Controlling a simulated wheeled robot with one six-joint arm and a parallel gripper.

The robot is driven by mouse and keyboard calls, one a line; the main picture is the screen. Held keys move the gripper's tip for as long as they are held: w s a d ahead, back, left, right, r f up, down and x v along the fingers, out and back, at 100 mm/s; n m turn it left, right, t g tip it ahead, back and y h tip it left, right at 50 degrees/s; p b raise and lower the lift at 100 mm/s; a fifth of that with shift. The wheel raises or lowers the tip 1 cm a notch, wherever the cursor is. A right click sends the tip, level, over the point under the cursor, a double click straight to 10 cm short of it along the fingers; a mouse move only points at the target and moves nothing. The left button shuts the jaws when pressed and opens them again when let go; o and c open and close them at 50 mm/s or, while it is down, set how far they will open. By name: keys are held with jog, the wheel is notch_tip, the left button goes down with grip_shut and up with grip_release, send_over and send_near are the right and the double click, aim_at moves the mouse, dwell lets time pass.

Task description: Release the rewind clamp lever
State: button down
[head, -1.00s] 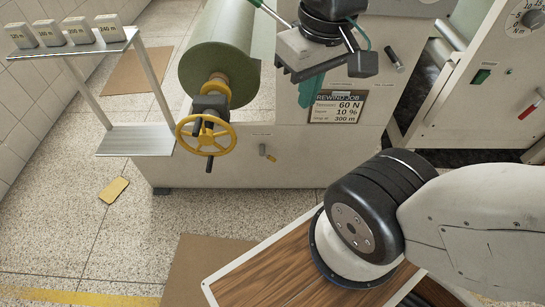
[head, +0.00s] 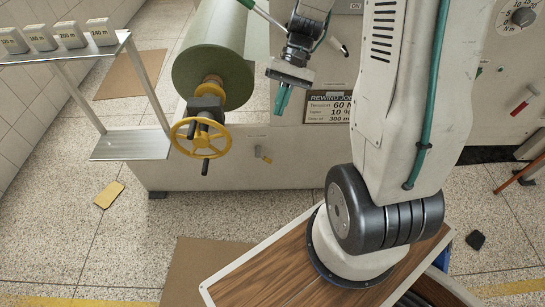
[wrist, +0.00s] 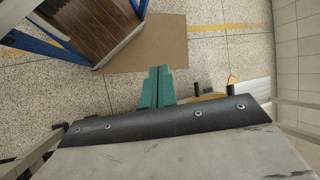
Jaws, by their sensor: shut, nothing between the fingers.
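My gripper (head: 281,108) has two green fingers pressed together, empty, pointing down in front of the machine to the right of the yellow handwheel. The fingers also show in the wrist view (wrist: 157,87), above the floor. A small grey lever (head: 258,150) with a yellow end sits on the machine's front, below and left of the fingertips and apart from them. Its label is too small to read, so I cannot tell if it is the clamp lever. The yellow handwheel (head: 201,138) hangs below the dark shaft block (head: 206,106) at the roll's end.
A green roll (head: 212,70) is behind the handwheel. A job sign (head: 328,108) is right of my fingers.

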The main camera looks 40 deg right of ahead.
aim_at(269, 160)
jog(key=w+d+f+t, duration=0.3)
jog(key=d+f, duration=0.3)
jog(key=f, duration=0.8)
jog(key=w+d+f+m+t, duration=0.1)
jog(key=w+d+f+t, duration=0.2)
jog(key=f, duration=1.1)
jog(key=w+d+f+m+t, duration=0.1)
jog(key=w+d+f+t, duration=0.2)
jog(key=f, duration=1.1)
jog(key=w+d, duration=0.3)
jog(key=d, duration=0.3)
jog(key=shift+d+f+t, duration=0.35)
jog(key=shift+t, duration=0.05)
jog(key=x, duration=1.4)
jog(key=shift+d, duration=0.25)
jog(key=shift+a+f, duration=0.1)
jog(key=shift+f, duration=0.1)
